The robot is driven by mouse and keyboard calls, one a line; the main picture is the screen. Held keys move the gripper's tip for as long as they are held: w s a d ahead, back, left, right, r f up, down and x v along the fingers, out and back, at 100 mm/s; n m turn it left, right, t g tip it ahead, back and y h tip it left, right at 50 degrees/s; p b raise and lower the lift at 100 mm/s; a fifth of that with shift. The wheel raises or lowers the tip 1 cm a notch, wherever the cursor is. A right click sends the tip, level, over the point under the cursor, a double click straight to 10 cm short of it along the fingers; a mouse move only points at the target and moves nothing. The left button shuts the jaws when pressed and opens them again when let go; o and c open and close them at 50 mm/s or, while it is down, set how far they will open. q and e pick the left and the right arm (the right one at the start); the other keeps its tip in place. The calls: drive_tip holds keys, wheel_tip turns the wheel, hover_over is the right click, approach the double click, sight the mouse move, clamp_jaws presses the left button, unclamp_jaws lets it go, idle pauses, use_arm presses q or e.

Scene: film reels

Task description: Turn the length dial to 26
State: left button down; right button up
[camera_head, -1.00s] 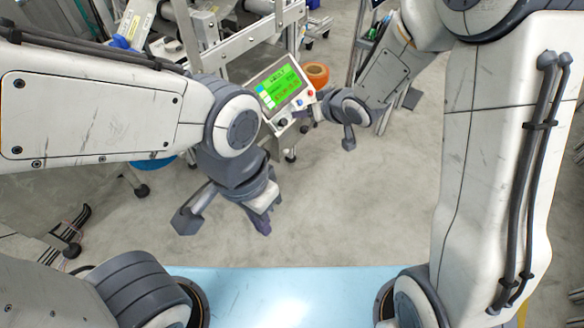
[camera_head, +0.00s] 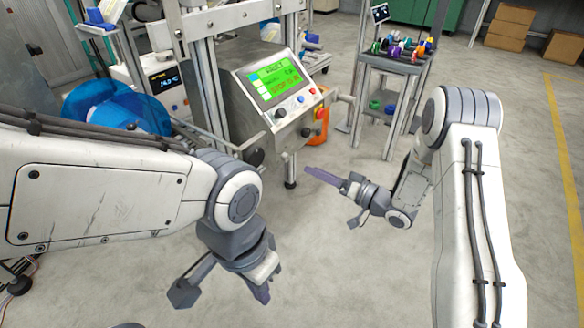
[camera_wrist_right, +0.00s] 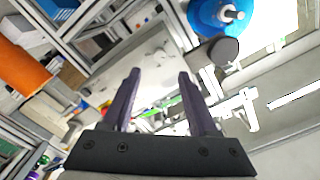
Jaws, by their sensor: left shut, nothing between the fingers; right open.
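The control panel (camera_head: 240,118) is a grey box with a lit green screen (camera_head: 272,82), whose small text I cannot read surely. My left gripper (camera_head: 262,296) is shut and empty, pointing down over the floor at lower left.
A blue reel (camera_head: 115,105) stands left of the panel and shows in the right wrist view (camera_wrist_right: 212,20). An orange roll (camera_head: 318,127) is right of the panel. A small cart (camera_head: 395,65) with colourful items stands behind. The floor in front is clear.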

sight(288, 159)
drive_tip(key=b+x, duration=0.3)
drive_tip(key=x, duration=0.4)
drive_tip(key=shift+w+a+f, duration=0.15)
drive_tip(key=shift+a, duration=0.05)
drive_tip(key=shift+w+a+b, duration=0.35)
drive_tip(key=shift+a+b, duration=0.05)
drive_tip(key=shift+a, duration=0.05)
clamp_jaws()
